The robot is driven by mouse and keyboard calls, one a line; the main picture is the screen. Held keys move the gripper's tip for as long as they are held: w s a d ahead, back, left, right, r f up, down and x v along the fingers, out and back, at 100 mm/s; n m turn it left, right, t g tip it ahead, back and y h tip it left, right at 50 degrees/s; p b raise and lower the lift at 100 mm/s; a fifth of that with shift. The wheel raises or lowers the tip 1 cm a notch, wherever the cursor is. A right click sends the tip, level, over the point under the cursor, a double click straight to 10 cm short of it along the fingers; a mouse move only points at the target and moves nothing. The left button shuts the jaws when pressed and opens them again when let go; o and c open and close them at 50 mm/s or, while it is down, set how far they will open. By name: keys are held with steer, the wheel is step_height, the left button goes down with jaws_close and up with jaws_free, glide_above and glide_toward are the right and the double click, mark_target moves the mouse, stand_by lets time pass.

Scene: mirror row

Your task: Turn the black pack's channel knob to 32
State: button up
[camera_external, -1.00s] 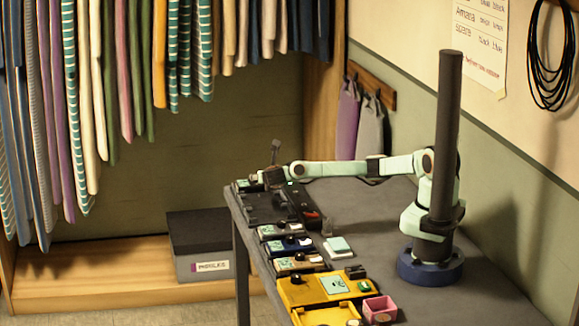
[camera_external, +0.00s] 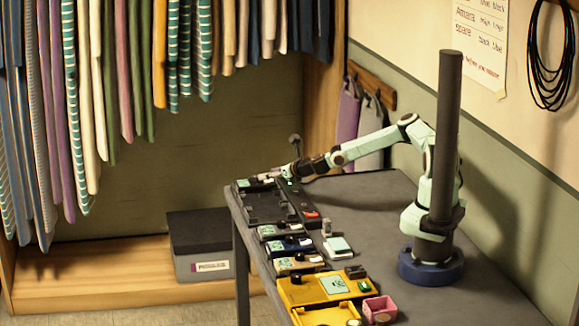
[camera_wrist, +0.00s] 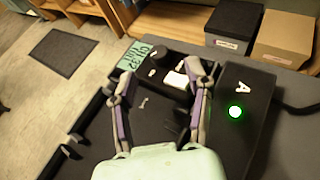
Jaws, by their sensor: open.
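The black pack (camera_wrist: 160,62) lies ahead of my gripper in the wrist view, with a pale green display panel (camera_wrist: 136,56) whose rotated characters I cannot read surely. A white block-like part (camera_wrist: 176,80) and small dark parts show on its top; I cannot tell which is the channel knob. My gripper (camera_wrist: 167,72) is open, its two fingers spread on either side of the pack's top, with nothing visibly held. In the external view my gripper (camera_external: 284,174) is over the far end of the table; the pack there is small and partly hidden.
A black case marked A with a lit green light (camera_wrist: 236,112) stands close to the right finger. A dark tray (camera_external: 262,208) is at the table's far end. Several packs, a yellow case (camera_external: 310,290) and a pink box (camera_external: 380,308) line the near side.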

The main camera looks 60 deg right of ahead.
mark_target(260, 182)
steer(key=shift+x, duration=2.2)
jaws_close()
